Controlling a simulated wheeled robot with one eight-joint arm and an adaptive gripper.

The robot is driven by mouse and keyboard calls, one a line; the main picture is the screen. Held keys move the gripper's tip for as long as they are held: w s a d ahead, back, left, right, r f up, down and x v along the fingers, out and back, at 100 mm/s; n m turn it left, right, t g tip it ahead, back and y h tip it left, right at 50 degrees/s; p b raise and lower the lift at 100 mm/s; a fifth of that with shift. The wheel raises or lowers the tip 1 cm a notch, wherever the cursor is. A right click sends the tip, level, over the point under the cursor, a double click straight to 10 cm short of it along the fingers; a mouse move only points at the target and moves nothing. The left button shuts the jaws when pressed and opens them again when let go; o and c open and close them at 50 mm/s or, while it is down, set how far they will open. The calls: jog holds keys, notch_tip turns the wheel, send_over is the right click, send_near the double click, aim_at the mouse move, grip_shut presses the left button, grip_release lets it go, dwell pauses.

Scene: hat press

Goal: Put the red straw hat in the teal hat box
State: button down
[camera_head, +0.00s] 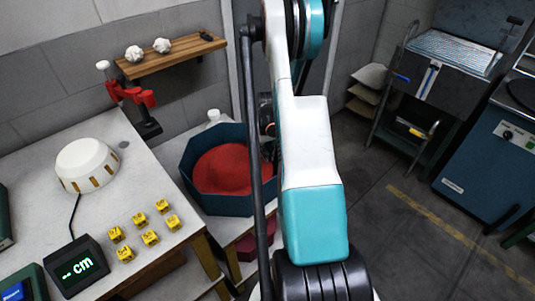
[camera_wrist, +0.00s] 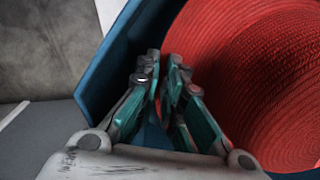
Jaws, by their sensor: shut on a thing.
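The red straw hat (camera_head: 228,168) lies inside the teal hat box (camera_head: 222,202), an open, many-sided box beside the white table. The box's right side is partly hidden behind my arm. In the wrist view the hat's woven rings (camera_wrist: 262,75) fill the right side, and the box wall (camera_wrist: 112,68) runs along the left. My gripper (camera_wrist: 166,62) is inside the box, its fingers close together at the hat's left edge. It is shut on the hat's brim, though the fingers hide the pinch itself.
On the white table stand a round white block (camera_head: 87,165), several yellow cubes (camera_head: 150,238), a display (camera_head: 78,268) and a red-clamped stand (camera_head: 132,95). A wooden shelf (camera_head: 170,58) is above. A blue machine (camera_head: 490,160) stands right; the floor between is clear.

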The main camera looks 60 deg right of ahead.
jog(key=c, duration=1.7)
grip_release()
jog(key=shift+o, duration=0.2)
notch_tip(320, 180, up, 12)
jog(key=shift+d, duration=0.15)
jog(key=shift+r, duration=0.1)
